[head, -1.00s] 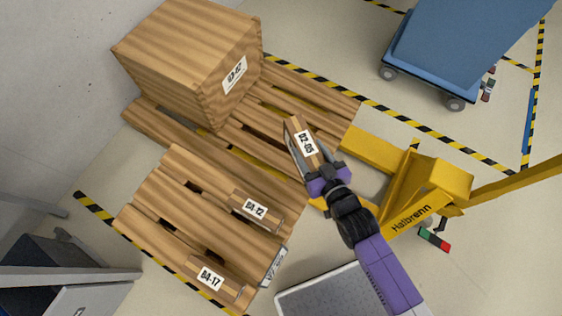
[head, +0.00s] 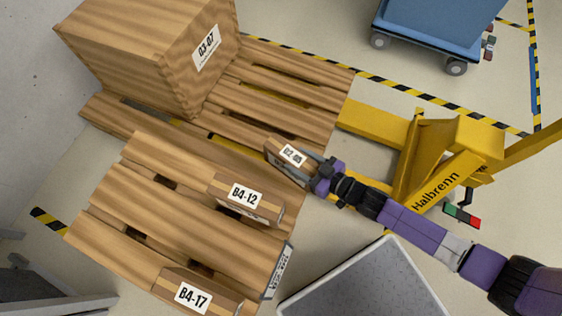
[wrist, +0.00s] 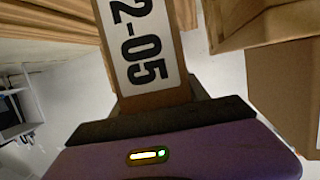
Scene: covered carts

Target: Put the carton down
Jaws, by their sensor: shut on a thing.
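A small brown carton with a white label (head: 290,155) is in my gripper (head: 318,176). In the head view the carton is at the end of my arm, near the gap between two wooden pallets. I cannot tell whether its underside touches anything. The wrist view shows the carton (wrist: 152,98) close up, its label ending in "2-05", held between my fingers. The fingertips are partly hidden by the carton.
The near pallet (head: 150,205) carries cartons B4-12 (head: 243,213) and B4-17 (head: 180,303). The far pallet (head: 318,85) carries a large wooden crate (head: 130,70). A yellow pallet jack (head: 465,140) stands right; a grey platform (head: 370,285) lies below my arm.

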